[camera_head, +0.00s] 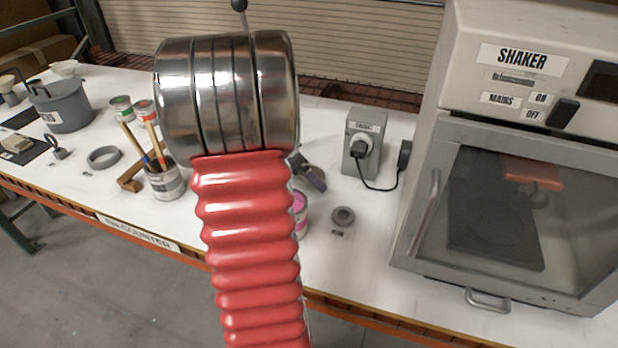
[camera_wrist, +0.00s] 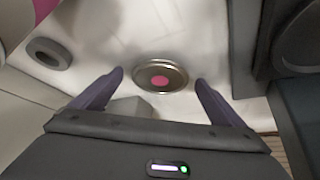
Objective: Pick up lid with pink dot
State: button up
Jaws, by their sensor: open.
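The lid with the pink dot (camera_wrist: 160,77) lies flat on the white counter in the wrist view, a round metal disc with a pink spot in its middle. My gripper (camera_wrist: 159,78) is open, with one dark finger to each side of the lid and nothing held. The fingers appear apart from the lid; how high they are above it I cannot tell. In the head view my gripper (camera_head: 312,174) is partly hidden behind my arm. The lid is hidden in that view.
A can with pink paint (camera_head: 300,212) stands beside my arm. A grey ring (camera_head: 343,216) lies to its right. A grey outlet box (camera_head: 362,150) with a plugged cord stands behind. The shaker (camera_head: 520,150) fills the right side. Cans, brushes and a grey pot (camera_head: 62,106) stand left.

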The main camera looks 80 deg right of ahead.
jog(key=shift+c, duration=0.6)
jog(key=c, duration=1)
jog(key=shift+r, duration=0.1)
